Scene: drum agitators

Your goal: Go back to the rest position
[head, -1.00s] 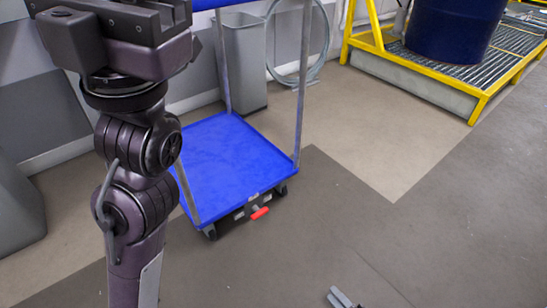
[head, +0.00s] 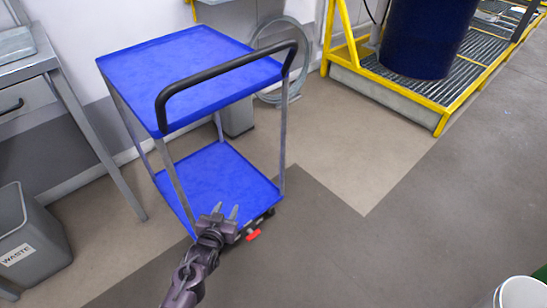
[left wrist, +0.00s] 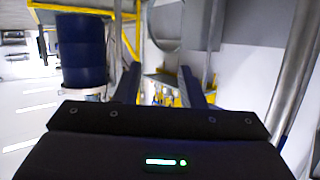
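My left gripper (head: 226,209) is low in the middle of the head view, in front of the lower shelf of the blue trolley. Its two fingers stand apart with nothing between them. In the left wrist view my left gripper (left wrist: 160,88) also shows its dark fingers spread and empty. My right gripper is in no current view.
A blue two-shelf trolley (head: 205,62) with a black handle stands close ahead. A grey waste bin (head: 30,245) and a metal table (head: 25,68) are at left. A dark blue drum (head: 428,35) stands on a yellow-framed grating (head: 440,122).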

